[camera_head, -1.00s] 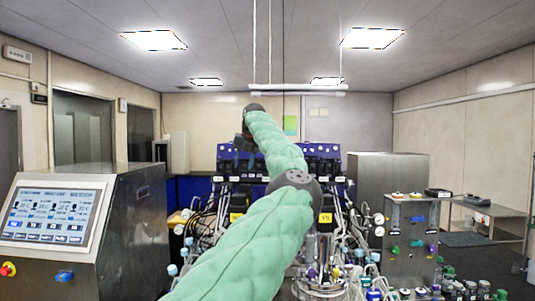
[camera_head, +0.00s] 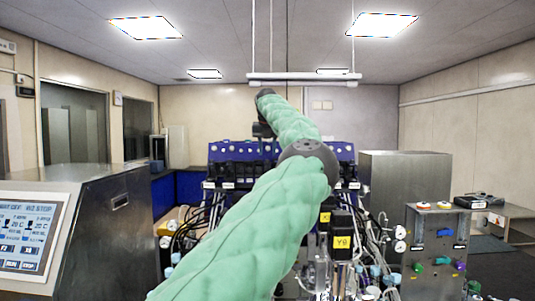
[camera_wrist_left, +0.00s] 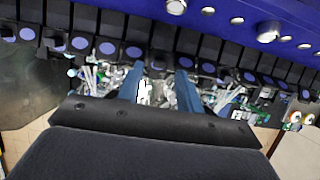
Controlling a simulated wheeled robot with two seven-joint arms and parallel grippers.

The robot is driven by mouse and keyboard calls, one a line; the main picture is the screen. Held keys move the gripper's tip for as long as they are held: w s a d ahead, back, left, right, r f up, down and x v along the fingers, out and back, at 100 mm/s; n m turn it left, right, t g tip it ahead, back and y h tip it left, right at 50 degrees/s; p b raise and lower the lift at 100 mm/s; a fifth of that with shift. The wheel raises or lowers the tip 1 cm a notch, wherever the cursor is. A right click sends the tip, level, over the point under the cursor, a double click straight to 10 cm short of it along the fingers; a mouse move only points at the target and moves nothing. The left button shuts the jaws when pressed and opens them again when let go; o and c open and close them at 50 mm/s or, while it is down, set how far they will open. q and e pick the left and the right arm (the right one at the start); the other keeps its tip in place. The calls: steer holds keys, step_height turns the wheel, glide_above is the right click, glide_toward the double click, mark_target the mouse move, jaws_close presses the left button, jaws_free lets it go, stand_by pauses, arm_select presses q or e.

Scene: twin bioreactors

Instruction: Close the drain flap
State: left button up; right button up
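I cannot pick out the drain flap in either view. My left arm reaches forward over the bioreactor rig, and its dark gripper (camera_head: 262,131) shows small at the far end, above the blue rack (camera_head: 228,151). In the left wrist view the two blue fingers of my left gripper (camera_wrist_left: 160,90) stand apart with a gap between them. I see nothing held there. Below the fingers lie tubing and clear fittings of the rig, too small to name. My right gripper is in neither view.
A steel console with a touch screen (camera_head: 28,238) stands at the left. A grey steel cabinet (camera_head: 405,192) and a panel with coloured valves (camera_head: 436,255) stand at the right. Tubes and a motor labelled in yellow (camera_head: 341,238) crowd the middle. A light bar (camera_head: 305,78) hangs above.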

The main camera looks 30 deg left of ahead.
mark_target(267, 162)
arm_select(q)
steer(key=shift+p+x, duration=0.5)
steer(key=shift+x, duration=0.65)
steer(key=shift+w+a+f, duration=0.1)
steer(key=shift+w+f, duration=0.05)
steer(key=shift+f, duration=0.45)
steer(key=shift+c, duration=0.5)
